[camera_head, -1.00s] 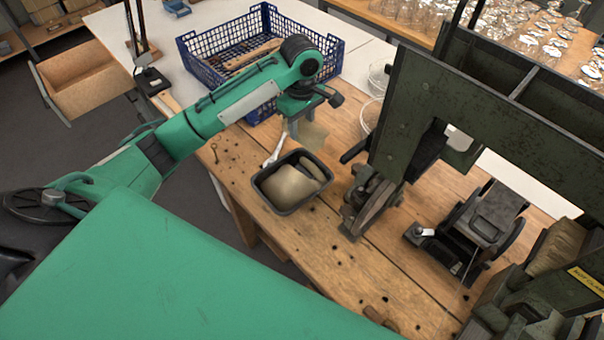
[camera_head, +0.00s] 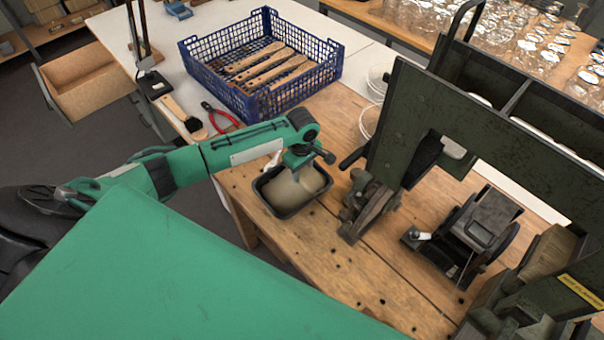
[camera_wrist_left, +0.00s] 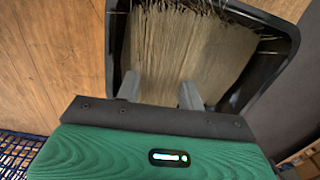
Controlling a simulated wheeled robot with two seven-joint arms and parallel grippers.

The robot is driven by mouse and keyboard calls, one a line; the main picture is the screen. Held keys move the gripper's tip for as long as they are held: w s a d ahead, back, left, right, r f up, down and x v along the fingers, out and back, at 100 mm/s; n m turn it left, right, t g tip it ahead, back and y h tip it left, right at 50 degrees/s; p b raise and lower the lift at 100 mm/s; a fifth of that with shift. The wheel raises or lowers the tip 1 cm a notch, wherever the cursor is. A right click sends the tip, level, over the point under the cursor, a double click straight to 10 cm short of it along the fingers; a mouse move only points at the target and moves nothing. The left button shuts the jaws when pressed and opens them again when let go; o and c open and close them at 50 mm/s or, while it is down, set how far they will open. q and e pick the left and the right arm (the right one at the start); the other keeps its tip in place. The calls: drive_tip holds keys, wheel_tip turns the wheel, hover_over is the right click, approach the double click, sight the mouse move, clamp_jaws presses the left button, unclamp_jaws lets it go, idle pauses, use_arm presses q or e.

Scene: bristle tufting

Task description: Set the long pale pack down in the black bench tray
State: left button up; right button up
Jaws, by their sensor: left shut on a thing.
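The black bench tray (camera_head: 268,203) stands on the wooden bench in the head view, and its rim also shows in the wrist view (camera_wrist_left: 287,40). Pale bristle material (camera_head: 285,192) fills much of it. My left gripper (camera_head: 303,172) is low over the tray's far side. In the wrist view my left fingers (camera_wrist_left: 160,90) reach inside the tray and are shut on the long pale pack (camera_wrist_left: 175,50), whose bristles fan out between and beyond them. Whether the pack rests on the tray floor is hidden. My right gripper is not in view.
A blue crate (camera_head: 187,62) with several wooden brush handles stands behind the tray. Red pliers (camera_head: 222,117) and a brush (camera_head: 182,114) lie left of it. A dark green machine (camera_head: 395,130) stands close on the right. Bare bench (camera_head: 325,245) lies in front.

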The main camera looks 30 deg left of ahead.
sight(302, 170)
use_arm(q)
wheel_tip(302, 170, down, 2)
drive_tip(key=shift+f, duration=0.3)
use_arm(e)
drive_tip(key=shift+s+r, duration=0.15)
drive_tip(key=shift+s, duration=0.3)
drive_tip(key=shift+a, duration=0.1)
use_arm(q)
drive_tip(key=o, duration=1)
drive_tip(key=shift+f, duration=0.1)
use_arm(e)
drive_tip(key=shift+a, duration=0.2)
use_arm(q)
wheel_tip(302, 170, up, 12)
drive_tip(key=shift+r+b, duration=0.1)
drive_tip(key=shift+b, duration=0.55)
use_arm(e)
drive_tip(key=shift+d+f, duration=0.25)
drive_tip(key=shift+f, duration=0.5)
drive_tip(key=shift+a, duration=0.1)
